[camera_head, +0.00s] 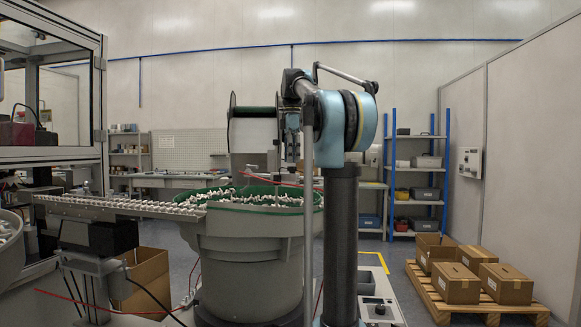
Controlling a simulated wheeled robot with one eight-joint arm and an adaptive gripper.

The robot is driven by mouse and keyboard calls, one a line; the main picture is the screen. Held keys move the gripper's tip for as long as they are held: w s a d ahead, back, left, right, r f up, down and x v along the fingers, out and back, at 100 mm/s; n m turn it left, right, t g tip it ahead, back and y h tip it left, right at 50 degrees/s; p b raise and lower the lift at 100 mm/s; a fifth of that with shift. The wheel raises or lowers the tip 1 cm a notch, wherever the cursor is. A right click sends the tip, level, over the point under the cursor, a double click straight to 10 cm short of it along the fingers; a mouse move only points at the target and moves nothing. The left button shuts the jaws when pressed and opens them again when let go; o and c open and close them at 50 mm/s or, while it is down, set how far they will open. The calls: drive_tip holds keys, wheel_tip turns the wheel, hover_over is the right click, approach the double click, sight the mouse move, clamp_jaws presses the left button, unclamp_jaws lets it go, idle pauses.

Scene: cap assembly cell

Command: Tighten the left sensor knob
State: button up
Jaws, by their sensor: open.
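I cannot make out the left sensor knob. A bowl feeder (245,250) with a green inner rim stands at the centre, filled with small white parts. A straight feed track (120,208) carrying rows of small white parts runs left from the bowl's rim, over a black block (98,238) on a grey stand. My arm, with its light blue joint and dark column, rises right of the bowl and hides part of it. Its far end points away behind the joint, and I cannot see my gripper's fingers.
A framed machine enclosure (50,100) stands at the left, with part of another bowl (8,245) below. A grey control box (380,309) sits low beside my column. Cardboard boxes (456,284) on a pallet (430,291) stand right.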

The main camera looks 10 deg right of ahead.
sight(292, 169)
drive_tip(key=shift+f, duration=1.45)
drive_tip(key=c, duration=1.1)
